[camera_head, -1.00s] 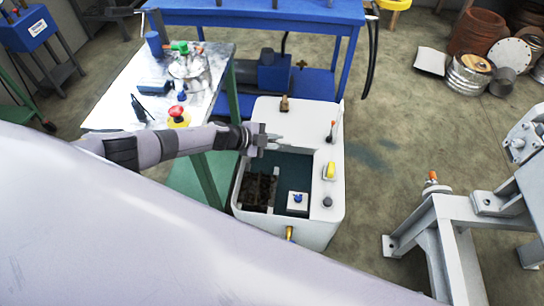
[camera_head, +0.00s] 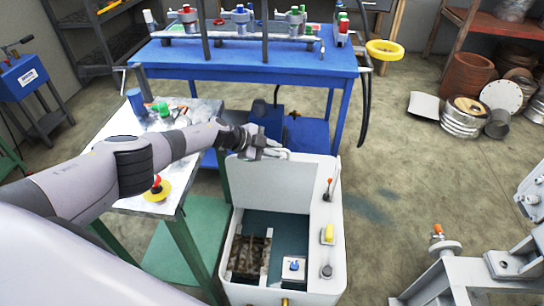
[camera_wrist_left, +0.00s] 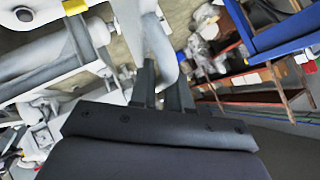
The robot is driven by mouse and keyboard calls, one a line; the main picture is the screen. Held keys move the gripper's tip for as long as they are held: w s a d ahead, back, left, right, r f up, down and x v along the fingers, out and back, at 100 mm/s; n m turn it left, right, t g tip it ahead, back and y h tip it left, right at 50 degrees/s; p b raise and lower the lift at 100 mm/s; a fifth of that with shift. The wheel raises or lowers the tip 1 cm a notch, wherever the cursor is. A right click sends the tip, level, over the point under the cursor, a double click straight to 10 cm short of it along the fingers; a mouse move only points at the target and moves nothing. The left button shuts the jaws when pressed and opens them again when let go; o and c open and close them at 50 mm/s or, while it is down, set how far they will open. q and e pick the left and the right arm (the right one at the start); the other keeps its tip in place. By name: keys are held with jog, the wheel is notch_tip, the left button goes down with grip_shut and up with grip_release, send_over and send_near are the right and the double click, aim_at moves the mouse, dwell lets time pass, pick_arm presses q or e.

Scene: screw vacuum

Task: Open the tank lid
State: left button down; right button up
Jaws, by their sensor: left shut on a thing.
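The tank (camera_head: 335,250) is a white box with its top opening in view. Its lid (camera_head: 272,187) is a white panel raised at the far side of the opening, with the dark green inside showing in front of it. My left gripper (camera_head: 280,153) is at the lid's top edge. In the left wrist view, its fingers (camera_wrist_left: 162,88) are shut on a pale curved bar, the lid handle (camera_wrist_left: 157,45). The handle is mostly hidden by the gripper in the head view. My right gripper is in neither view.
A metal-topped table (camera_head: 180,197) with a red-and-yellow button (camera_head: 157,188) stands left of the tank. A blue bench (camera_head: 240,66) stands behind. A grey metal frame (camera_head: 440,280) is at the right. Floor between tank and frame is clear.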

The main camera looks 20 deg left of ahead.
pick_arm(q)
jog(key=shift+w, duration=0.35)
jog(key=c, duration=1.2)
grip_release()
jog(key=shift+r, duration=0.1)
